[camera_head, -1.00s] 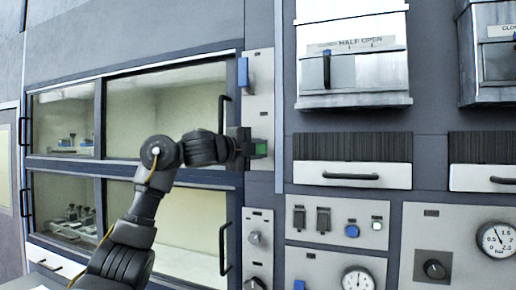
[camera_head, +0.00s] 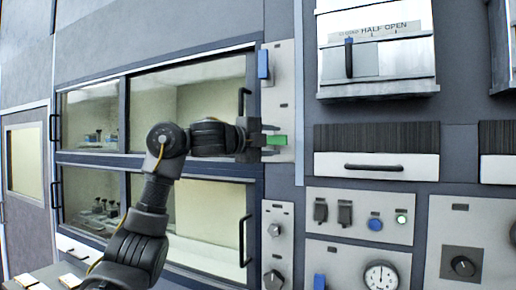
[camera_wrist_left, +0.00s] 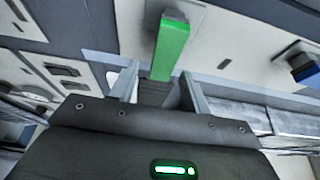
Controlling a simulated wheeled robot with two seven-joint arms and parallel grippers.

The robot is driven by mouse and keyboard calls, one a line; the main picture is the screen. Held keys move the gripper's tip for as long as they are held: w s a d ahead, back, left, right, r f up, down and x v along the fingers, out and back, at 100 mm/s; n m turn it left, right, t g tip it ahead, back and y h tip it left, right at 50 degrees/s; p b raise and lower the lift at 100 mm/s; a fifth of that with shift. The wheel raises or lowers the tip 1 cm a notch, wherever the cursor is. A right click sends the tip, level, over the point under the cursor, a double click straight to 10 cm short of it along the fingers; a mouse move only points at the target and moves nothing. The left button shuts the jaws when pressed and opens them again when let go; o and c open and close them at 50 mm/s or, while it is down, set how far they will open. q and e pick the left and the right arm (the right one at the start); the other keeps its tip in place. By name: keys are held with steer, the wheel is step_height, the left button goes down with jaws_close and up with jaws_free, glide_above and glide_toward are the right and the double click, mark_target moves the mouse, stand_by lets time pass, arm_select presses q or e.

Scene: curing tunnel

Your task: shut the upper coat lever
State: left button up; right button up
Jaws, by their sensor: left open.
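A green lever (camera_head: 277,140) sticks out from the light panel strip beside the upper glass-fronted cabinet. A blue lever (camera_head: 263,63) sits higher on the same strip. I cannot read which one is labelled as the coat lever. My left gripper (camera_head: 263,140) is open at the green lever's left end. In the left wrist view the green lever (camera_wrist_left: 171,47) reaches down toward the gap between the open fingers (camera_wrist_left: 162,88), with no clear grip on it. The blue lever (camera_wrist_left: 304,68) shows at the right there. My right gripper is not in view.
The upper cabinet's black door handle (camera_head: 244,103) is close to my left wrist. A hopper marked HALF OPEN (camera_head: 376,55) with a dark lever (camera_head: 349,58) hangs to the right. Knobs (camera_head: 274,230) and a gauge (camera_head: 381,276) are below.

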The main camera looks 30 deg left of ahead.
arm_select(q)
steer(key=b+v, duration=0.2)
steer(key=v, duration=0.5)
steer(key=shift+s+b, duration=0.2)
steer(key=shift+b, duration=0.2)
